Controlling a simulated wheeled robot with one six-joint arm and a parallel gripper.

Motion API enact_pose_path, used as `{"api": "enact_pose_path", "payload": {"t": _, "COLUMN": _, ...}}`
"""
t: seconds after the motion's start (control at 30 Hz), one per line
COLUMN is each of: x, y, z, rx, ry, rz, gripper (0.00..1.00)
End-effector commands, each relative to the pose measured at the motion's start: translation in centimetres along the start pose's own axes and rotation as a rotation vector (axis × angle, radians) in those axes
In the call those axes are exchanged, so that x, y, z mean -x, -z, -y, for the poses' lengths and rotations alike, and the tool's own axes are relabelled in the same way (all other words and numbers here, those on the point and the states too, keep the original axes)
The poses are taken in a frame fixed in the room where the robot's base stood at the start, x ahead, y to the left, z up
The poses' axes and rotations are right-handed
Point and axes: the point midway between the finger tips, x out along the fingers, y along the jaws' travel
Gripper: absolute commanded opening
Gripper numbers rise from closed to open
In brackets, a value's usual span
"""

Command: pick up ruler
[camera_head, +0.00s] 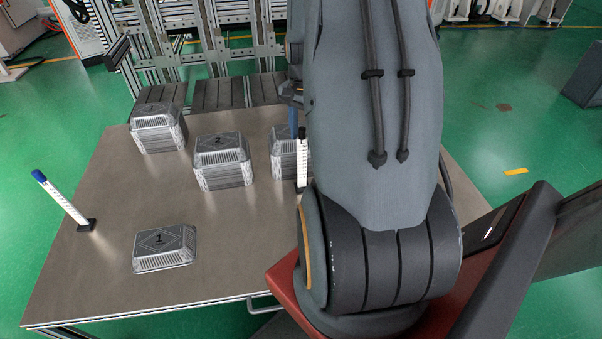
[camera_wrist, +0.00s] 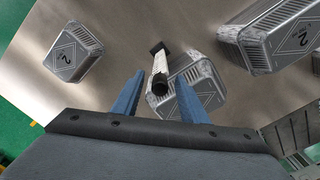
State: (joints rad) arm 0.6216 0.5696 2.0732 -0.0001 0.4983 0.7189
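Two white rulers with dark markings stand upright on small black bases. One ruler (camera_head: 66,206) has a blue top and leans at the table's left edge. The other ruler (camera_head: 302,165) has a black top and stands beside my arm; a white stick with black ends, seen from above in the wrist view (camera_wrist: 160,64), appears to be this one. My gripper (camera_wrist: 161,77) is open, with one blue finger on each side of this ruler in the picture and gaps on both sides. In the head view my arm mostly hides the gripper; a blue finger (camera_head: 293,122) shows.
Foil tray stacks stand along the back: a left stack (camera_head: 160,138), a middle stack (camera_head: 224,174) and a partly hidden stack (camera_head: 283,163) close by the black-topped ruler. A single foil tray (camera_head: 165,262) lies near the front. The table (camera_head: 95,270) is clear around it.

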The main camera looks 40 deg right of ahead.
Motion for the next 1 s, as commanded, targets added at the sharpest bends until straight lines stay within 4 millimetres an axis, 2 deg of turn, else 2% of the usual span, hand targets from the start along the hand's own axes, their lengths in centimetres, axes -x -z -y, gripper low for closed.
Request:
{"api": "enact_pose_path", "payload": {"t": 0.3, "x": -4.0, "y": -0.8, "z": -0.1, "rx": 0.004, "ry": -0.002, "rz": 0.002, "gripper": 0.39}}
{"api": "enact_pose_path", "payload": {"t": 0.63, "x": -4.6, "y": -0.8, "z": 0.0, "rx": 0.005, "ry": 0.000, "rz": 0.000, "gripper": 0.39}}
{"api": "enact_pose_path", "payload": {"t": 0.87, "x": -4.6, "y": -0.8, "z": 0.0, "rx": 0.005, "ry": 0.000, "rz": 0.000, "gripper": 0.01}}
{"api": "enact_pose_path", "payload": {"t": 1.0, "x": -4.6, "y": -0.8, "z": 0.0, "rx": 0.005, "ry": 0.000, "rz": 0.000, "gripper": 0.00}}
